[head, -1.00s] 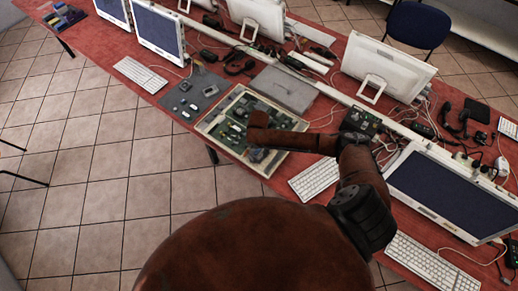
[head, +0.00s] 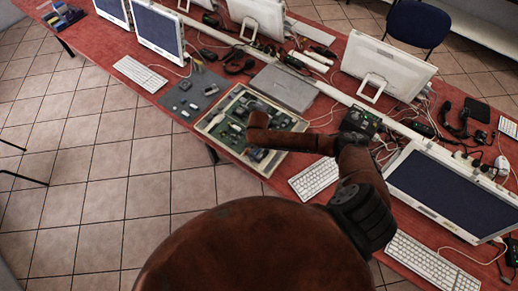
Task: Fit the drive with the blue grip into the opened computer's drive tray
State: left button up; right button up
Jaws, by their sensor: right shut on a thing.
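The opened computer (head: 213,127) lies flat on the red table in the head view, a shallow beige case with green boards and metal parts inside. My right arm reaches over it, and my right gripper (head: 257,154) points down at its near right part. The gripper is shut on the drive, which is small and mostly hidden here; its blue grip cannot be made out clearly. The drive tray cannot be told apart from the other parts under my arm, nor whether the drive touches it. My left gripper is not in view.
A grey mat (head: 194,91) with small parts lies left of the case, and a closed silver laptop-like box (head: 284,88) behind it. A white keyboard (head: 314,178) and a monitor (head: 446,192) stand to the right. Cables lie tangled beyond my forearm.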

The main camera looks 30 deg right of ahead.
jog(key=shift+f, duration=0.15)
jog(key=o, duration=1.4)
jog(key=r, duration=0.8)
jog(key=s+r, duration=0.1)
jog(key=r, duration=0.3)
jog(key=shift+a, duration=0.35)
notch_tip(320, 180, up, 6)
jog(key=p, duration=0.7)
jog(key=shift+f, duration=0.1)
